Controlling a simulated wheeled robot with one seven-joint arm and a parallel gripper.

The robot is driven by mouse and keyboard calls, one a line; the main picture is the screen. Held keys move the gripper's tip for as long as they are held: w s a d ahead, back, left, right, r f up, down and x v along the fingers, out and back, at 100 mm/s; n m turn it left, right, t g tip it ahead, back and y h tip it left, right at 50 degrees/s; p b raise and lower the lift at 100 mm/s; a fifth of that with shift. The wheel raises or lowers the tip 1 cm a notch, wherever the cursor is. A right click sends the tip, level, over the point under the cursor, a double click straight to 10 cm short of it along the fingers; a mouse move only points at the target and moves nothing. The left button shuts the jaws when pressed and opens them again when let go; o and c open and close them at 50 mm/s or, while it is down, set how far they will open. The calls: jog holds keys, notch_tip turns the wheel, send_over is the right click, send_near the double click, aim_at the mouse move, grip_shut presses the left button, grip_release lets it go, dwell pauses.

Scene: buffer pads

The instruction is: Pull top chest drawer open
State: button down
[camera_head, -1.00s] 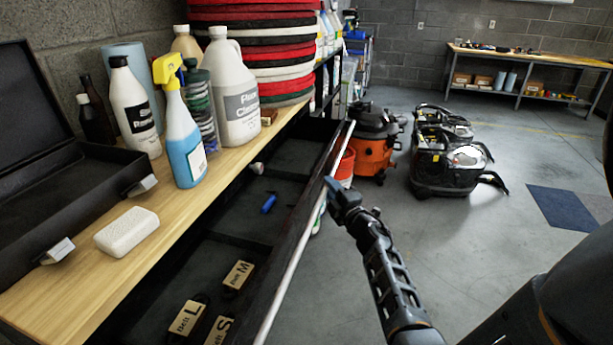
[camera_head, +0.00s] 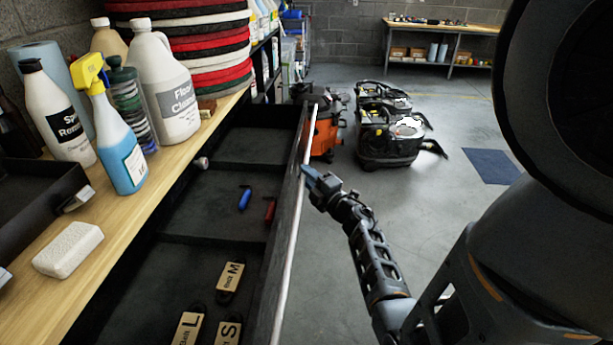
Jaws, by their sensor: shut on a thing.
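The top chest drawer (camera_head: 175,264) stands pulled out from under the wooden worktop, its dark inside open to view. A long pale bar handle (camera_head: 289,243) runs along the outer side of its front panel. My gripper (camera_head: 309,174) is at the handle, towards its far part, and is shut on it. The fingertips are small and partly hidden by the gripper body. Inside the drawer lie wooden-topped blocks marked M (camera_head: 230,278), L (camera_head: 188,328) and S (camera_head: 228,331), a blue tool (camera_head: 245,198) and a red tool (camera_head: 269,210).
The worktop (camera_head: 118,235) holds a white block (camera_head: 68,249), a spray bottle (camera_head: 118,140), jugs and a stack of red, black and white pads (camera_head: 205,45). An orange vacuum (camera_head: 324,132) and black machines (camera_head: 389,135) stand beyond the drawer. The grey floor to the right has free room.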

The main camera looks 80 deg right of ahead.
jog(key=c, duration=1.1)
grip_release()
jog(key=shift+a+f, duration=0.1)
jog(key=b+v, duration=0.1)
jog(key=v, duration=0.6)
jog(key=shift+s+a, duration=0.25)
jog(key=shift+s, duration=0.05)
